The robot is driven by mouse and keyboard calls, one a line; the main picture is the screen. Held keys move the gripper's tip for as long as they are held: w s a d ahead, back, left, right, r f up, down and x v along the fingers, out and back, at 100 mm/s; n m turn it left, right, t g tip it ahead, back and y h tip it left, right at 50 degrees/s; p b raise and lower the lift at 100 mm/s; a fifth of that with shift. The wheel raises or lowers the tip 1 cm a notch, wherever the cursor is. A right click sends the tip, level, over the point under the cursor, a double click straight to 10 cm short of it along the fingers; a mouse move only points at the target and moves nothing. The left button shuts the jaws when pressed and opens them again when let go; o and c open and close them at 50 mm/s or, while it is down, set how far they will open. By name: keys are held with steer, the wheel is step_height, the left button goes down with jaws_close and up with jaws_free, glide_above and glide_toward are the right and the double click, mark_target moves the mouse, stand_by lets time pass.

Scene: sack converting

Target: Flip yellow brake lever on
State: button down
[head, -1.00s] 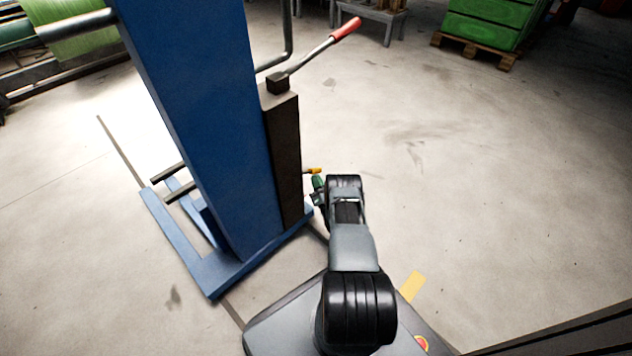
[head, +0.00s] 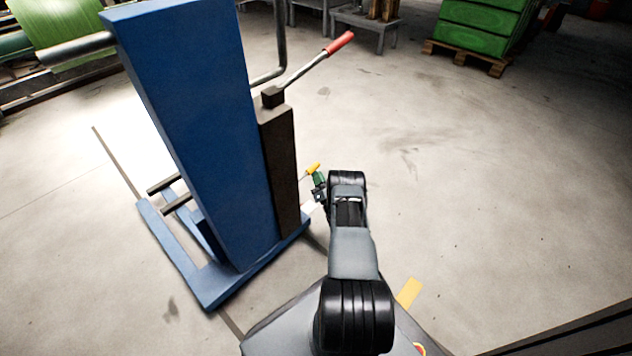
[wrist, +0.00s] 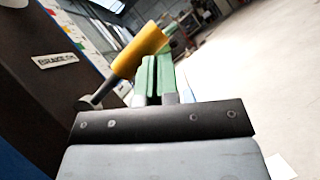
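The yellow brake lever (head: 313,168) sticks out from the side of the dark post on the blue stand, tilted upward to the right. In the wrist view the lever's yellow handle (wrist: 140,50) slants up to the right from a grey pivot rod. My gripper (head: 319,180) is right at the lever. In the wrist view its green fingers (wrist: 156,72) are close together with only a thin gap, nothing seen between them. The handle covers the fingertips' left part; whether they touch it I cannot tell.
The dark post (head: 278,165) bears a white label (wrist: 55,60) starting "BRAKE". The blue stand (head: 195,130) rises beside it. A red-handled lever (head: 340,43) sits on top of the post. Green crates (head: 480,30) stand on a pallet far back. Floor to the right is clear.

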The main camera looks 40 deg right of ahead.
steer(key=shift+r+p, duration=0.95)
steer(key=shift+r, duration=1.6)
steer(key=s+d+f+b, duration=0.2)
steer(key=s+d+f, duration=0.4)
steer(key=s+f, duration=0.2)
steer(key=shift+f+b, duration=0.2)
steer(key=shift+b, duration=0.1)
steer(key=shift+s+d, duration=0.1)
steer(key=shift+d, duration=0.05)
